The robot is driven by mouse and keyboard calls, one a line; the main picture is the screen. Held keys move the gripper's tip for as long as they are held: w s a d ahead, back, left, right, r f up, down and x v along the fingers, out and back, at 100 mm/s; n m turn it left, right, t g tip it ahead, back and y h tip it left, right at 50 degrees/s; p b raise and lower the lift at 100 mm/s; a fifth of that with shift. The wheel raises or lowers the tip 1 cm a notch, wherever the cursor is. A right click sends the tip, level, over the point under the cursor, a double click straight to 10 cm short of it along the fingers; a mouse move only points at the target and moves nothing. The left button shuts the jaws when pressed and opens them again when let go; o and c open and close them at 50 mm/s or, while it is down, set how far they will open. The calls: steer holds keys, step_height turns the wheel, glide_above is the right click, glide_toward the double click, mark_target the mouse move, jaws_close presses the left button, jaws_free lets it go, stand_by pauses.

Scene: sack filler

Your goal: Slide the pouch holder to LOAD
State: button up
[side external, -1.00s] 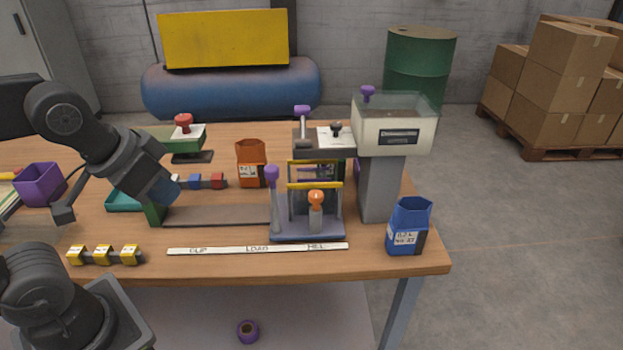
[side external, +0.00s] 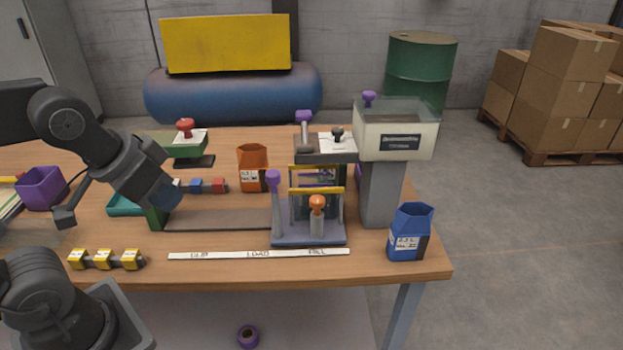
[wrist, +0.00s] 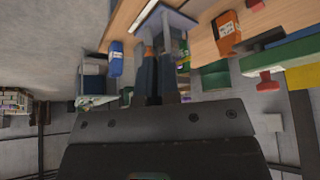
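The pouch holder (side external: 308,235) is a grey-purple carriage with yellow-topped uprights and an orange-knobbed post (side external: 317,215). It stands at the right end of the dark rail (side external: 220,220), beside FILL on the white label strip (side external: 258,254). LOAD is mid-strip and CLIP is at the left. My gripper (wrist: 157,58) is well left of the holder in the side view, near the green block (side external: 156,215) at the rail's left end. The wrist view shows two dark fingers pointing toward the holder (wrist: 165,17). Their opening is unclear, and I see nothing held.
The hopper tower (side external: 381,190) stands right of the holder. An orange pouch (side external: 252,172) is behind the rail; a blue pouch (side external: 409,238) is near the front right corner. Yellow clips (side external: 104,259) lie front left. A red-knobbed green device (side external: 186,142) stands behind.

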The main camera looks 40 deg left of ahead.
mark_target(272, 173)
steer(key=shift+o, duration=0.6)
steer(key=shift+w+r, duration=0.15)
steer(key=shift+r, duration=0.1)
steer(key=o, duration=0.6)
steer(key=w+r+g, duration=0.2)
steer(key=w+r, duration=0.3)
steer(key=w, duration=0.3)
steer(key=shift+r, duration=0.3)
steer(key=shift+o, duration=1.3)
steer(key=w+r+m+g, duration=0.1)
steer(key=w+g, duration=0.2)
steer(key=w, duration=0.9)
steer(key=shift+r+g, duration=0.3)
steer(key=shift+r, duration=0.1)
step_height(272, 173, down, 14)
steer(key=shift+w+r, duration=0.1)
steer(key=shift+c, duration=0.3)
jaws_close()
